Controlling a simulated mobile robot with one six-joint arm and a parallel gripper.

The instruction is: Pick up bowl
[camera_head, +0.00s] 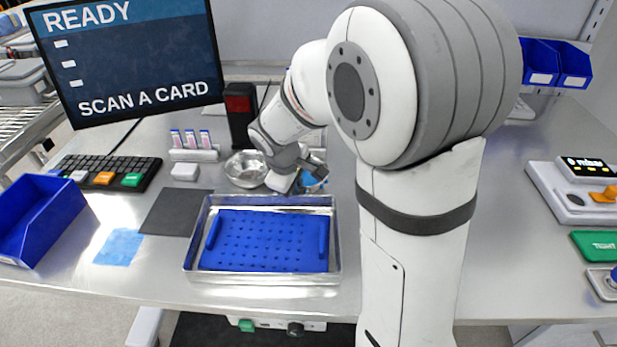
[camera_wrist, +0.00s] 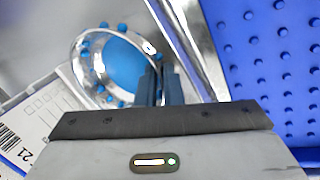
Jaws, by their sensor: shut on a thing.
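A small shiny metal bowl (camera_wrist: 122,62) with a blue inside and blue dots around its rim shows in the wrist view. My gripper (camera_wrist: 162,84) is shut on the bowl's near right rim, its two dark fingers close together. In the head view, my gripper (camera_head: 306,173) is just behind the metal tray, and the blue of the bowl (camera_head: 313,180) shows beside it. The gripper hides part of the bowl there. I cannot tell whether the bowl touches the table.
A metal tray (camera_head: 190,262) with a blue studded mat (camera_head: 265,242) lies in front. Another shiny metal bowl (camera_head: 246,166) stands left of the gripper. A tube rack (camera_head: 194,154) and a red-black scanner (camera_head: 240,112) are behind. A barcode label (camera_wrist: 22,142) lies beside the held bowl.

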